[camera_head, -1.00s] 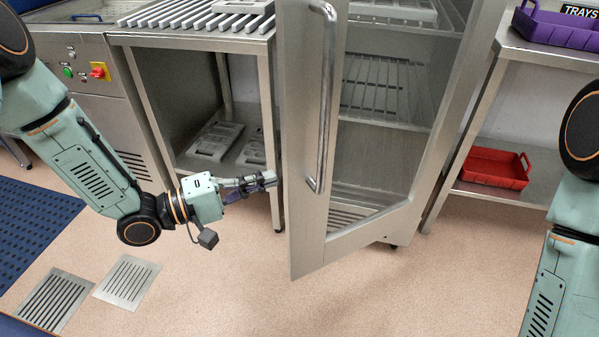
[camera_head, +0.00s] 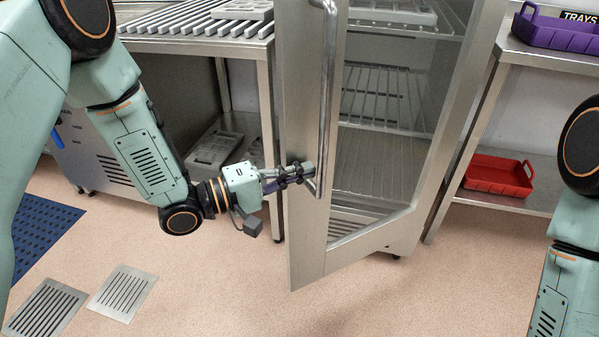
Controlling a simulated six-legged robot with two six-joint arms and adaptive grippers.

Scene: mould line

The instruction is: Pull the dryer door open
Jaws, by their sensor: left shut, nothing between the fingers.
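The dryer door (camera_head: 305,240) is a steel frame with a glass pane, and shelves show through it. It stands at an angle with its handle side nearest me; it appears ajar, though the gap at its left edge is hard to see. A long vertical bar handle (camera_head: 328,90) runs down its left side. My left gripper (camera_head: 308,170) is shut and empty. It reaches from the left across the door's left edge, its fingertips beside the handle's lower end. I cannot tell whether they touch it. My right gripper is out of view; only part of that arm shows.
A steel table (camera_head: 262,62) with a slatted top and grey pieces on its lower shelf stands left of the dryer. A rack at right holds a purple tray (camera_head: 560,32) and a red tray (camera_head: 497,178). The floor (camera_head: 230,295) before the door is clear.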

